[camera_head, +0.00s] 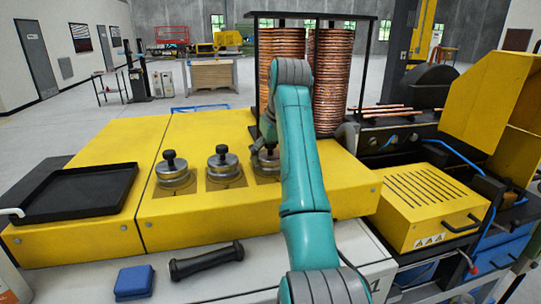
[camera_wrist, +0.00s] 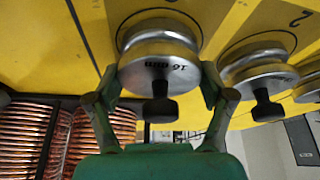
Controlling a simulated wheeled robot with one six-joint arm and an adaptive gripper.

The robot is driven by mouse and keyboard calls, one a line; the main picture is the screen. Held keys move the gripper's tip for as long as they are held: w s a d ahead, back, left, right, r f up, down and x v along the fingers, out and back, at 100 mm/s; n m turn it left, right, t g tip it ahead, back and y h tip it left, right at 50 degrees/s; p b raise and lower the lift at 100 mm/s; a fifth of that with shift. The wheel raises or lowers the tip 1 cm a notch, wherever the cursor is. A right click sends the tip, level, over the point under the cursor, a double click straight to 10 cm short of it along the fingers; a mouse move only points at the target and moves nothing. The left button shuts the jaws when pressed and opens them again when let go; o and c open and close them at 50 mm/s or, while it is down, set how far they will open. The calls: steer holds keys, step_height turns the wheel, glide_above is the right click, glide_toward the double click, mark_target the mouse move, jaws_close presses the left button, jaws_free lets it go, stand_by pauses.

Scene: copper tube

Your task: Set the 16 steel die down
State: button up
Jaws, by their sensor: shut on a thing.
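The 16 steel die (camera_wrist: 158,65) is a round, shiny, grooved disc marked "16 mm" with a black knob. In the wrist view the two fingers of my gripper (camera_wrist: 159,80) are shut on it, one at each side. In the head view my gripper (camera_head: 265,155) is at the right end of the row of dies, and my arm hides much of the held die (camera_head: 264,167).
Two other knobbed steel dies (camera_head: 222,163) (camera_head: 172,170) stand to the left on the yellow bench. A black tray (camera_head: 80,192) is at far left. Copper coils (camera_head: 334,80) on a rack rise behind my gripper. A blue block (camera_head: 134,282) and black handle (camera_head: 206,262) lie in front.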

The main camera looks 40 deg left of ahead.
stand_by(0.3)
steer(key=o, duration=1.7)
steer(key=shift+f, duration=0.1)
steer(key=v, duration=1.2)
steer(key=shift+d, duration=0.1)
